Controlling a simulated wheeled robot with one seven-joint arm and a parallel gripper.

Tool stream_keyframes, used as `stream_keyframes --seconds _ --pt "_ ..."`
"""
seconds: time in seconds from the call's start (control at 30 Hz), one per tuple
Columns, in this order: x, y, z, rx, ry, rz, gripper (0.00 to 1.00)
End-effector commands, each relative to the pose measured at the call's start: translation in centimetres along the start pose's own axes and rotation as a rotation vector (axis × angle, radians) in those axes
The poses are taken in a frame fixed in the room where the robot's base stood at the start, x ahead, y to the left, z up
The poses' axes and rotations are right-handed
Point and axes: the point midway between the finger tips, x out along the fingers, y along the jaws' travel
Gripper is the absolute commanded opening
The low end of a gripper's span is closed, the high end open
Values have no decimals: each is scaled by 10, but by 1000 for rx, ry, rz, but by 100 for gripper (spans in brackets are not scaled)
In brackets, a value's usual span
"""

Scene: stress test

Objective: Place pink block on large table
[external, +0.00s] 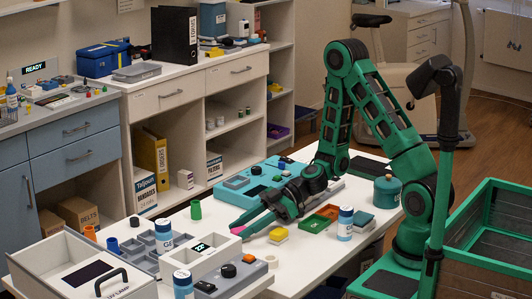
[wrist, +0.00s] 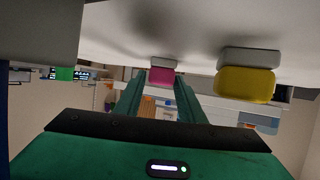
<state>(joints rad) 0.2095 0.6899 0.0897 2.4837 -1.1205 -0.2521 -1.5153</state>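The pink block (external: 237,229) is a small patch at my fingertips in the external view, on the white table (external: 305,250). In the wrist view, which is upside down, the pink block (wrist: 162,76) shows with a grey piece against it on the table side. It lies ahead, between the lines of my two fingers. My gripper (external: 243,227) is low over the table and open; its spread fingers also show in the wrist view (wrist: 159,92). I cannot tell whether the fingertips reach around the block. Which table is the large one is not clear.
A yellow block (external: 278,234), also in the wrist view (wrist: 243,83), sits close beside the pink one.

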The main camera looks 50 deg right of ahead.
Motion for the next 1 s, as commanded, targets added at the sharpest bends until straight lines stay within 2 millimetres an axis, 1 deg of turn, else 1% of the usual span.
stream_keyframes --seconds 0.37,0.47,0.57,0.9,1.0 --pt "-1 0 -2 -1 0 0 46" --pt "-7 1 -3 0 0 2 46" --pt "-22 1 -2 2 0 4 46" --pt "-89 1 -3 0 0 6 46" --pt "-103 1 -2 0 0 3 46"
